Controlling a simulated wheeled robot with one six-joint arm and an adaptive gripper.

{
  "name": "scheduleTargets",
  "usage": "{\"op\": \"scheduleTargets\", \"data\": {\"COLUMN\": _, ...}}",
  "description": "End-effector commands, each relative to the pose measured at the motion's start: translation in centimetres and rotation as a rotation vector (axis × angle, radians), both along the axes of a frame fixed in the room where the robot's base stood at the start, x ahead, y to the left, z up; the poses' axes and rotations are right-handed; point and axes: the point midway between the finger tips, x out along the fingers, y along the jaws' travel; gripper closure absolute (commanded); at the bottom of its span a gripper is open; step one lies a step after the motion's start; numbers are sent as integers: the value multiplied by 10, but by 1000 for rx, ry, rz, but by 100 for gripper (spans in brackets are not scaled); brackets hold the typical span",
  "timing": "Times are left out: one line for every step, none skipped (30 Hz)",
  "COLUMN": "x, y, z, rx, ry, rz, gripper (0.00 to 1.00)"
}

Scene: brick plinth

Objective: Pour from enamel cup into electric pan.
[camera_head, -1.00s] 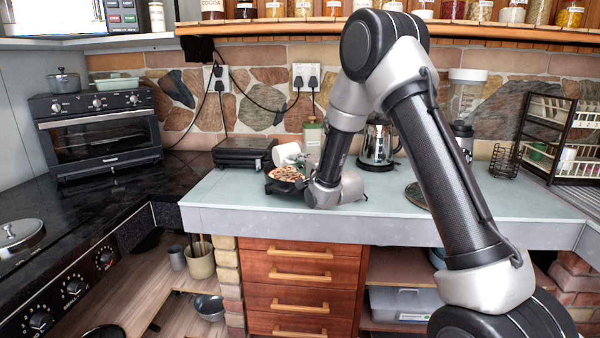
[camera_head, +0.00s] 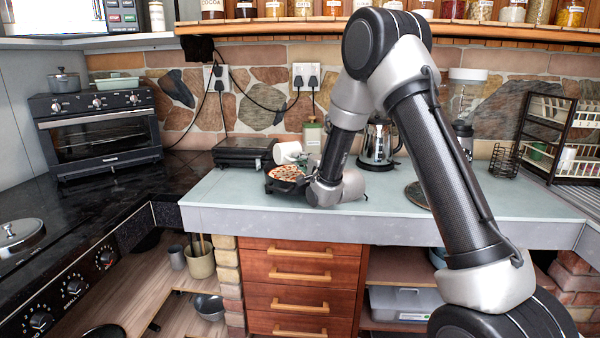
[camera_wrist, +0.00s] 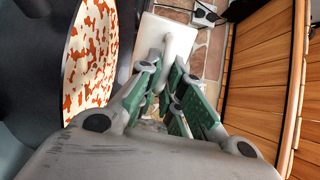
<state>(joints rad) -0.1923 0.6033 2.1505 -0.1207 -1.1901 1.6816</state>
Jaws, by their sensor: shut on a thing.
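The white enamel cup (camera_head: 287,152) is held tilted on its side above the electric pan. It also shows in the wrist view (camera_wrist: 178,36), with its handle between the green finger pads. My gripper (camera_wrist: 172,88) is shut on the cup; in the head view it is partly hidden by my wrist. The electric pan (camera_head: 270,187) is dark and round and stands on the pale worktop. Reddish and cream pieces (camera_head: 286,172) cover its inside, and they also show in the wrist view (camera_wrist: 90,55). The cup's mouth and inside cannot be made out.
A black grill (camera_head: 245,152) stands behind the pan to the left. A green-labelled container (camera_head: 312,136) and a kettle (camera_head: 377,145) stand at the back. A dish rack (camera_head: 560,140) is at the right.

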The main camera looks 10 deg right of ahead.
Motion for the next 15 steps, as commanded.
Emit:
{"op": "scheduleTargets", "data": {"x": 0, "y": 0, "z": 1, "rx": 5, "ry": 1, "rz": 0, "gripper": 100}}
{"op": "scheduleTargets", "data": {"x": 0, "y": 0, "z": 1, "rx": 8, "ry": 1, "rz": 0, "gripper": 100}}
{"op": "scheduleTargets", "data": {"x": 0, "y": -1, "z": 1, "rx": 13, "ry": 3, "rz": 0, "gripper": 100}}
{"op": "scheduleTargets", "data": {"x": 0, "y": -1, "z": 1, "rx": 16, "ry": 4, "rz": 0, "gripper": 100}}
{"op": "scheduleTargets", "data": {"x": 0, "y": -1, "z": 1, "rx": 19, "ry": 5, "rz": 0, "gripper": 100}}
{"op": "scheduleTargets", "data": {"x": 0, "y": -1, "z": 1, "rx": 23, "ry": 6, "rz": 0, "gripper": 100}}
{"op": "scheduleTargets", "data": {"x": 0, "y": -1, "z": 1, "rx": 26, "ry": 7, "rz": 0, "gripper": 100}}
{"op": "scheduleTargets", "data": {"x": 1, "y": -1, "z": 1, "rx": 29, "ry": 8, "rz": 0, "gripper": 100}}
{"op": "scheduleTargets", "data": {"x": 1, "y": -1, "z": 1, "rx": 33, "ry": 9, "rz": 0, "gripper": 100}}
{"op": "scheduleTargets", "data": {"x": 1, "y": -2, "z": 1, "rx": 36, "ry": 10, "rz": 0, "gripper": 100}}
{"op": "scheduleTargets", "data": {"x": 1, "y": -2, "z": 1, "rx": 39, "ry": 11, "rz": 0, "gripper": 100}}
{"op": "scheduleTargets", "data": {"x": 1, "y": -2, "z": 1, "rx": 44, "ry": 13, "rz": 0, "gripper": 100}}
{"op": "scheduleTargets", "data": {"x": 1, "y": -2, "z": 2, "rx": 47, "ry": 14, "rz": 0, "gripper": 100}}
{"op": "scheduleTargets", "data": {"x": 1, "y": -2, "z": 2, "rx": 51, "ry": 15, "rz": 0, "gripper": 100}}
{"op": "scheduleTargets", "data": {"x": 1, "y": -2, "z": 2, "rx": 55, "ry": 16, "rz": 0, "gripper": 100}}
